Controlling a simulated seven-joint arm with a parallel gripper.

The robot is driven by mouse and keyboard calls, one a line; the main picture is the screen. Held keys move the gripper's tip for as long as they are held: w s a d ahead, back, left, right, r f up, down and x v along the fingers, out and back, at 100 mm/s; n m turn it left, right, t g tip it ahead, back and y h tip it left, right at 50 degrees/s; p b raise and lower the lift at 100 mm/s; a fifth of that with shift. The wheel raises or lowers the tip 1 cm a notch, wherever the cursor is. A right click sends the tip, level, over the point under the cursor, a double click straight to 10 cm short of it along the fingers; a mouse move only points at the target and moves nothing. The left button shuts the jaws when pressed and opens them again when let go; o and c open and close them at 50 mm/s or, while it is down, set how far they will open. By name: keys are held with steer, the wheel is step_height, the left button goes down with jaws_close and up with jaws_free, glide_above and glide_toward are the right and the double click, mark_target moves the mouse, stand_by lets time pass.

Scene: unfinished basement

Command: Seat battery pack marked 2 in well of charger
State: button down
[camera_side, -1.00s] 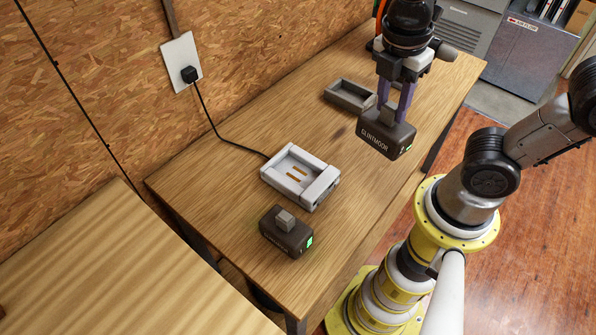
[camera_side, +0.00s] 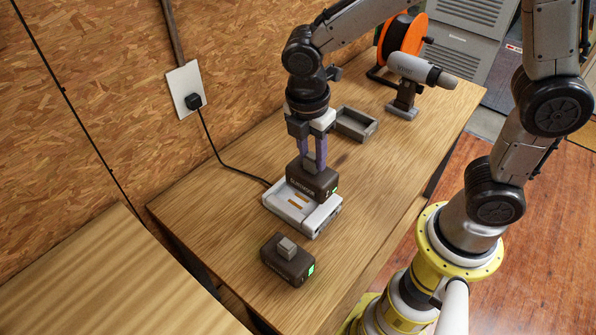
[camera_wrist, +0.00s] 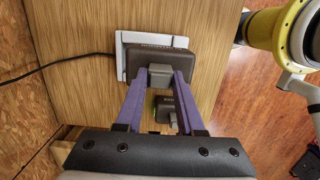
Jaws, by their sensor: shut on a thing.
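My gripper (camera_side: 314,160) is shut on a dark battery pack (camera_side: 313,184), gripping the block on its top. The held pack is over the back right part of the pale grey charger (camera_side: 290,212). The charger's well and its contact strips partly show in front of the pack, and I cannot tell whether pack and charger touch. In the wrist view the pack (camera_wrist: 158,56) covers most of the charger (camera_wrist: 121,40). A second dark battery pack (camera_side: 288,262) with a green patch stands on the table in front of the charger. The pack numbers are too small to read.
A grey open tray (camera_side: 356,124) lies behind the charger. A grey tool on a stand (camera_side: 410,82) and an orange reel (camera_side: 402,38) are at the back. A black cord (camera_side: 222,148) runs from the wall outlet (camera_side: 186,88) to the charger. The wooden table's (camera_side: 400,165) right side is clear.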

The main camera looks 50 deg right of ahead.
mark_target(297, 166)
steer(key=w+f, duration=0.2)
steer(key=f, duration=0.1)
steer(key=shift+w+a, duration=0.3)
steer(key=shift+a, duration=0.1)
steer(key=shift+w+f, duration=0.15)
steer(key=shift+f, duration=1.5)
steer(key=shift+f, duration=0.1)
steer(key=c, duration=0.5)
jaws_free()
steer(key=shift+f, duration=0.1)
